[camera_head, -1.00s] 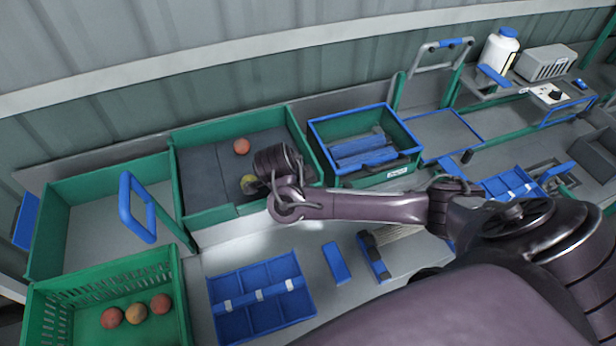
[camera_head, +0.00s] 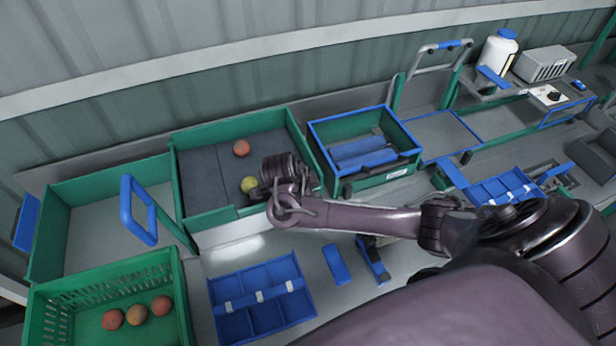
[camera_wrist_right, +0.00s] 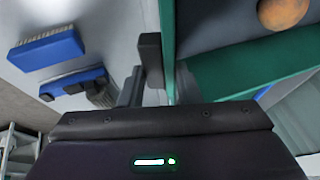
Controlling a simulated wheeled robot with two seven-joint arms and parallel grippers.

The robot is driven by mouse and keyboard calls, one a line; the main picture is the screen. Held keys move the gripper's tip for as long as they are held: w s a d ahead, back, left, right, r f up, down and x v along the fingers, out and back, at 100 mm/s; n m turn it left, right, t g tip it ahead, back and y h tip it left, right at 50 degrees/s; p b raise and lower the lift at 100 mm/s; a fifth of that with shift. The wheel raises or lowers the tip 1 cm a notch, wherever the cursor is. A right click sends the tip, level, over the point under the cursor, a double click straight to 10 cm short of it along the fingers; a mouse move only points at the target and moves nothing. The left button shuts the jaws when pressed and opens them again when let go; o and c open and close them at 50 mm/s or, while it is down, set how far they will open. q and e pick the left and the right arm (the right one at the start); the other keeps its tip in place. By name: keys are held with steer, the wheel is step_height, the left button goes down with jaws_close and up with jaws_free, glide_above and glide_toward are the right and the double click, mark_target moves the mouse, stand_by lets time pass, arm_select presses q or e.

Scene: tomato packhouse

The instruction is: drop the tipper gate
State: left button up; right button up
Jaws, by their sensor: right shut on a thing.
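The tipper bed is a green-walled bin (camera_head: 175,180) with a grey floor, left of centre in the head view. An orange-red tomato (camera_head: 241,147) and a yellow one (camera_head: 249,184) lie in it. My right gripper (camera_head: 256,193) is at its front edge, largely hidden by my wrist. In the right wrist view a dark finger (camera_wrist_right: 150,60) stands against a narrow green panel edge (camera_wrist_right: 167,45), which looks like the tipper gate. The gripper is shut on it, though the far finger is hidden. An orange tomato (camera_wrist_right: 283,12) lies beyond. My left gripper is not in view.
A blue loop handle (camera_head: 137,210) rises over the empty left bin. A green crate (camera_head: 60,310) with tomatoes stands at front left. A blue divided tray (camera_head: 262,295) and a blue brush (camera_head: 336,264) lie in front. A green-blue crate (camera_head: 365,180) stands to the right.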

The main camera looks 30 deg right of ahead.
steer(key=shift+s+f, duration=0.1)
steer(key=shift+s+a+f+t, duration=0.15)
steer(key=shift+s+f+t, duration=0.3)
steer(key=shift+t, duration=0.45)
steer(key=shift+s+a+f+m+t, duration=0.15)
steer(key=shift+s+a+m+t, duration=0.15)
steer(key=shift+a+t, duration=0.3)
steer(key=shift+s+a+f+t, duration=0.1)
steer(key=shift+s+f+t, duration=0.05)
steer(key=shift+t, duration=0.15)
steer(key=f+t+b, duration=0.1)
steer(key=b, duration=0.3)
steer(key=s+f+m+t+h+b, duration=0.1)
steer(key=b, duration=0.4)
steer(key=f+t+h+b, duration=0.1)
steer(key=f+t+b, duration=0.1)
steer(key=b, duration=0.2)
steer(key=shift+s+d, duration=0.3)
steer(key=shift+s, duration=0.1)
steer(key=t+b, duration=0.1)
steer(key=b, duration=0.2)
steer(key=f+m+t+h+b, duration=0.1)
steer(key=b, duration=0.3)
steer(key=t+h+b, duration=0.1)
steer(key=b, duration=0.3)
steer(key=shift+s+f, duration=0.2)
steer(key=shift+f, duration=0.1)
steer(key=shift+r+m+t+h+b, duration=0.1)
steer(key=shift+m+t+h+b, duration=0.25)
steer(key=shift+b, duration=0.3)
